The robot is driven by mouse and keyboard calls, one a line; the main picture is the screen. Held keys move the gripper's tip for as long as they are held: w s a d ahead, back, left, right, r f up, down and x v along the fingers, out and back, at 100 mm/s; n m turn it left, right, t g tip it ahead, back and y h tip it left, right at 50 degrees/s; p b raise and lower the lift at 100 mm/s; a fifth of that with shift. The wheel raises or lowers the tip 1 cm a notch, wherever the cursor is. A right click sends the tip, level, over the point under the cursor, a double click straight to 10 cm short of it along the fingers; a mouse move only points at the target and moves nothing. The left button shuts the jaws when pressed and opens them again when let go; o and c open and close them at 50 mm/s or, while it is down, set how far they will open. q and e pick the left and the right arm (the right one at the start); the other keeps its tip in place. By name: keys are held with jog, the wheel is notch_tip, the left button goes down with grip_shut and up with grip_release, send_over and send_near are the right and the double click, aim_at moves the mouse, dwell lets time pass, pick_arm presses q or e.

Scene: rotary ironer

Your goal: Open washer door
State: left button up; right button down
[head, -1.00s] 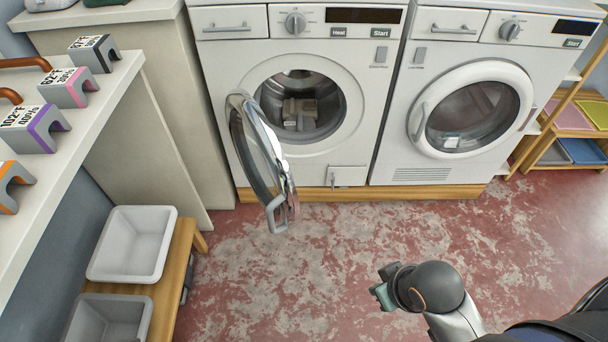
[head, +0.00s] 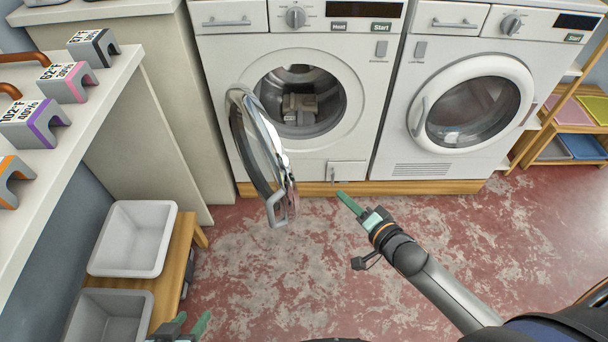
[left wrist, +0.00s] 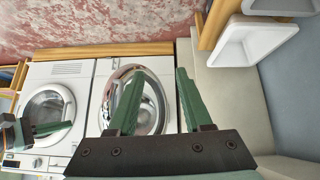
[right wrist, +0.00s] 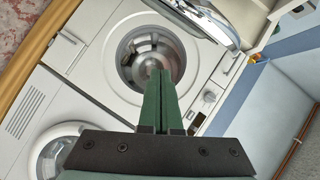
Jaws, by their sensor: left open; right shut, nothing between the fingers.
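The washer (head: 355,75) on the left has its round door (head: 262,150) swung open to the left, with the handle (head: 278,210) at its lower free edge. The drum (head: 300,100) is exposed and holds pale grey, block-like things. My right gripper (head: 349,203) is shut and empty, in front of the washer and right of the door, apart from it. In the right wrist view its fingers (right wrist: 160,75) are together, with the door's rim (right wrist: 212,22) at the top. My left gripper (head: 190,325) is open and empty at the bottom edge, well short of the door; its spread fingers show in the left wrist view (left wrist: 158,72).
A second machine (head: 455,40) with a closed round door stands at the right. A bench with a white bin (head: 133,238) and a grey bin (head: 110,318) stands at the left, below a counter (head: 120,90) with temperature tags. The floor (head: 270,275) between is clear.

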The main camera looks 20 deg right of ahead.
pick_arm(q)
jog(key=f+b, duration=0.1)
jog(key=d+f+t+b, duration=0.1)
jog(key=f, duration=0.1)
jog(key=shift+w+d+f+h+b, duration=0.1)
jog(key=shift+d+f+h+b, duration=0.1)
jog(key=shift+h+b, duration=0.15)
pick_arm(e)
jog(key=w+a+r+m+t+y, duration=0.1)
jog(key=w+a+y, duration=0.3)
jog(key=w+a, duration=0.4)
jog(key=shift+w+r+m+y, duration=0.25)
jog(key=shift+m+y, duration=0.15)
jog(key=shift+m, duration=0.3)
